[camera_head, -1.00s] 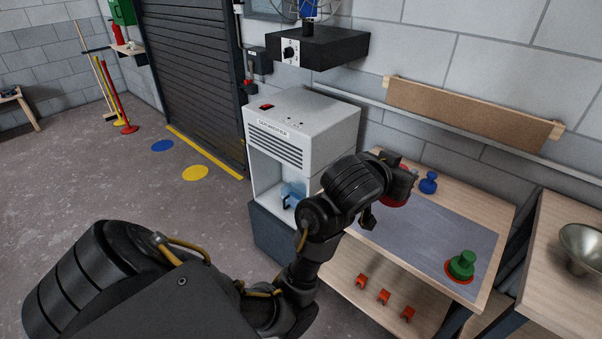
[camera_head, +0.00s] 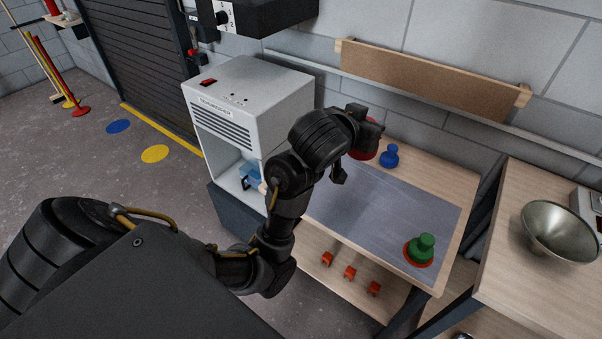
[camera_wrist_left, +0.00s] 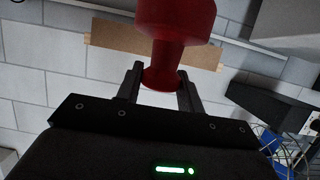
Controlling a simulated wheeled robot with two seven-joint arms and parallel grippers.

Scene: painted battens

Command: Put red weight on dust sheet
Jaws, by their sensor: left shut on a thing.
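The red weight (camera_wrist_left: 178,35) is held between the two fingers of my left gripper (camera_wrist_left: 160,78), as the wrist view shows. In the head view my left gripper (camera_head: 368,132) is over the back part of the bench. A bit of the red weight (camera_head: 362,154) shows below it, partly hidden by the wrist. The dust sheet (camera_head: 385,205) is a flat grey-blue sheet on the bench, its left part hidden behind my arm. The gap between weight and bench is hard to judge. My right gripper is out of view.
A blue weight (camera_head: 389,156) stands at the sheet's back edge. A green weight (camera_head: 423,246) stands on a red disc (camera_head: 407,255) at the front right. The white dehumidifier (camera_head: 245,110) is left of the bench. A metal bowl (camera_head: 558,232) sits on the right-hand bench.

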